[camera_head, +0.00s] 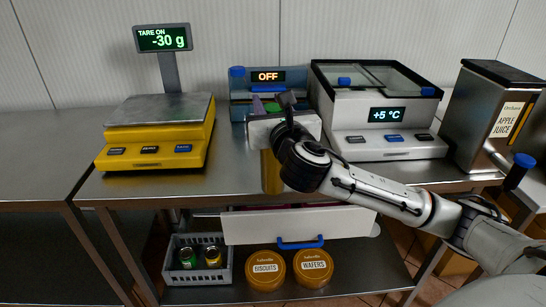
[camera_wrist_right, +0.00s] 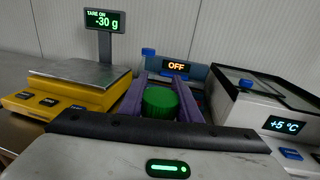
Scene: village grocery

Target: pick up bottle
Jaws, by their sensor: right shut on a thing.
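The bottle has a green cap (camera_wrist_right: 160,102), seen from above between the purple fingers in the right wrist view. In the head view, a yellow-amber bottle body (camera_head: 271,174) shows below my right gripper (camera_head: 268,106). The gripper is shut on the bottle, and its hand hides most of it. The bottle is at the front of the metal counter (camera_head: 232,178), before the device reading OFF (camera_head: 268,76). I cannot tell whether its base touches the counter. My left gripper is not in view.
A yellow scale (camera_head: 160,135) reading -30 g stands left, and a cooler (camera_head: 385,145) reading +5 °C stands right. An apple juice dispenser (camera_head: 490,110) is further right. Below are an open drawer (camera_head: 280,226), a grey crate (camera_head: 175,272) with cans, and biscuit (camera_head: 265,268) and wafer (camera_head: 313,266) tubs.

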